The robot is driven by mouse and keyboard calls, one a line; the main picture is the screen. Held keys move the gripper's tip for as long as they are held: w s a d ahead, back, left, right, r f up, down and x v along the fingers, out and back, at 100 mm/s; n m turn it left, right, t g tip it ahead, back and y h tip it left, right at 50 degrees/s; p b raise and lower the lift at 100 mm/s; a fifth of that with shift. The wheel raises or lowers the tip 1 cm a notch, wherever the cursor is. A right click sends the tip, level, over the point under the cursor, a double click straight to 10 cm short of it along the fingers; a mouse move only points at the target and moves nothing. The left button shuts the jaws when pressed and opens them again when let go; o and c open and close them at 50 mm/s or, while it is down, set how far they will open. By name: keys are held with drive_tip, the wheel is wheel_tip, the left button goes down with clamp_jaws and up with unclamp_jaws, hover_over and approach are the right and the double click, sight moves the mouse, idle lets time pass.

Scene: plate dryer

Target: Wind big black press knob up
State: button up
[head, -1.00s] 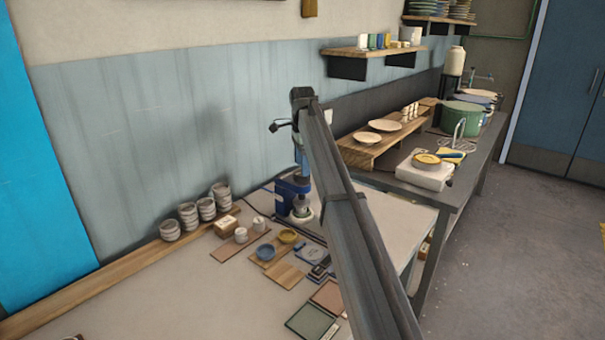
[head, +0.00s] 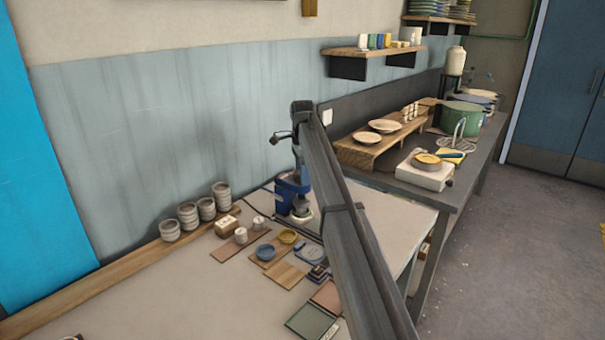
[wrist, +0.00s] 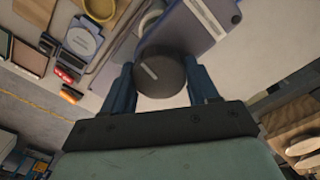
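The big black knob (wrist: 160,74) shows in the wrist view as a dark round cap with a pale line across its face. My gripper (wrist: 163,78) is around it, with one blue finger at the knob's left and one at its right. The fingers are spread wide and very close to the knob's sides; contact is not clear. The blue press (head: 291,194) stands on the table by the wall in the head view. Part of its grey-blue body (wrist: 196,24) lies beyond the knob in the wrist view. My arm hides the knob and gripper in the head view.
Small bowls, boards and tiles, including a green tile (head: 311,322), lie in front of the press. Stacked cups (head: 188,215) stand along the wall to the left. A dark bench (head: 462,192) with pots and plates is at the right.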

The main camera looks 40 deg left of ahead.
drive_tip(key=c, duration=0.5)
drive_tip(key=shift+n, duration=0.4)
drive_tip(key=n, duration=0.4)
drive_tip(key=shift+a, duration=0.1)
drive_tip(key=n, duration=0.4)
drive_tip(key=shift+n, duration=0.3)
drive_tip(key=n, duration=0.5)
drive_tip(key=shift+a, duration=0.1)
drive_tip(key=n, duration=0.5)
drive_tip(key=shift+n, duration=0.4)
